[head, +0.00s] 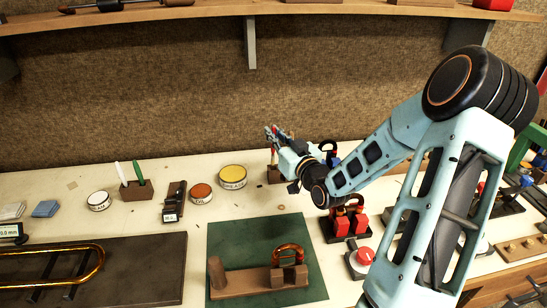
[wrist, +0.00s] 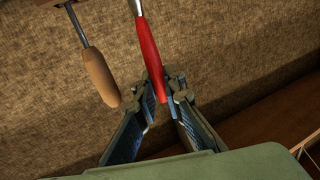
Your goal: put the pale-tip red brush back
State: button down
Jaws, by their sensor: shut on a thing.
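The red brush (wrist: 149,55) has a red handle and a silvery ferrule at the top edge of the wrist view; its tip is out of frame. My gripper (wrist: 165,90) is shut on the lower end of the red handle. In the head view my gripper (head: 277,135) is raised over the back of the bench, near the wall. A brown holder block (head: 137,190) at the back left holds a white-handled brush (head: 120,174) and a green-handled brush (head: 139,171). Another brown block (head: 274,174) stands below my gripper, partly hidden by it.
A yellow grease tin (head: 233,178), an orange tin (head: 201,193) and a white tin (head: 98,201) stand along the back. A wooden-handled tool (wrist: 102,79) is left of the brush. A green mat (head: 225,290) bears a wooden fixture.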

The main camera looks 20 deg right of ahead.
aim_at(274, 151)
jog(key=shift+f, duration=2.85)
jog(key=shift+f+b, duration=0.25)
jog(key=shift+b, duration=0.25)
jog(key=c, duration=2)
grip_release()
jog(key=shift+r, duration=0.1)
jog(key=shift+c, duration=0.2)
jog(key=shift+r+p, duration=0.1)
jog(key=shift+p, duration=0.3)
jog(key=s+b, duration=0.1)
jog(key=s, duration=0.6)
jog(key=shift+s+d+f, duration=0.2)
jog(key=shift+s, duration=0.1)
